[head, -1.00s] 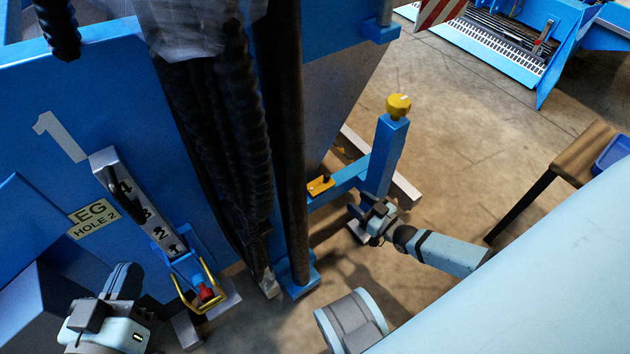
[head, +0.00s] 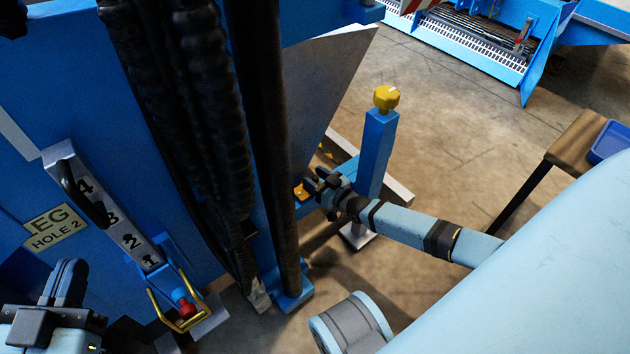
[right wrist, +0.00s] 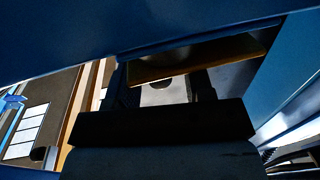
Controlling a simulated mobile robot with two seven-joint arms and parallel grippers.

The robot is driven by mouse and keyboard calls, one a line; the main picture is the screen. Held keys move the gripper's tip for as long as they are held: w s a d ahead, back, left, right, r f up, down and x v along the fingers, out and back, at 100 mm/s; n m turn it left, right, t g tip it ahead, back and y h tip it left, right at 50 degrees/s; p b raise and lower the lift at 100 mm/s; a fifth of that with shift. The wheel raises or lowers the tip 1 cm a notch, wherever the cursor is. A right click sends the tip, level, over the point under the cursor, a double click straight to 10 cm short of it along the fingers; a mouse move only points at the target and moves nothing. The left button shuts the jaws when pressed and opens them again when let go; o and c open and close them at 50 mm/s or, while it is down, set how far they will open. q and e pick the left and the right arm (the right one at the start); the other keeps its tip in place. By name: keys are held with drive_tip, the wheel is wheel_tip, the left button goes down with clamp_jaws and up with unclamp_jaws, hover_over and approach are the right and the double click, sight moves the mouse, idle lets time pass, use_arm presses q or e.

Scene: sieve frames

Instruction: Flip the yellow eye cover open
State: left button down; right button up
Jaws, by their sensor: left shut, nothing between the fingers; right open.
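The yellow eye cover (head: 299,193) sits on the blue crossbar beside the blue post with the yellow knob. In the head view my right gripper partly hides it. In the right wrist view the cover (right wrist: 215,56) is a yellow-edged plate just ahead of the fingertips, spanning across them. My right gripper (head: 311,184) is open at the cover; whether it touches the cover I cannot tell. My left gripper (head: 66,283) is shut and empty at the lower left, away from the cover.
A blue post with a yellow knob (head: 386,98) stands right behind my right gripper. Dark hoses and a black pole (head: 272,150) stand left of it. A numbered lever plate (head: 105,210) and yellow-handled bracket (head: 180,308) are near my left gripper. Open floor (head: 460,130) lies right.

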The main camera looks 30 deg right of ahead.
drive_tip(key=shift+w, duration=0.15)
drive_tip(key=shift+c, duration=0.5)
clamp_jaws()
drive_tip(key=shift+a+r, duration=0.1)
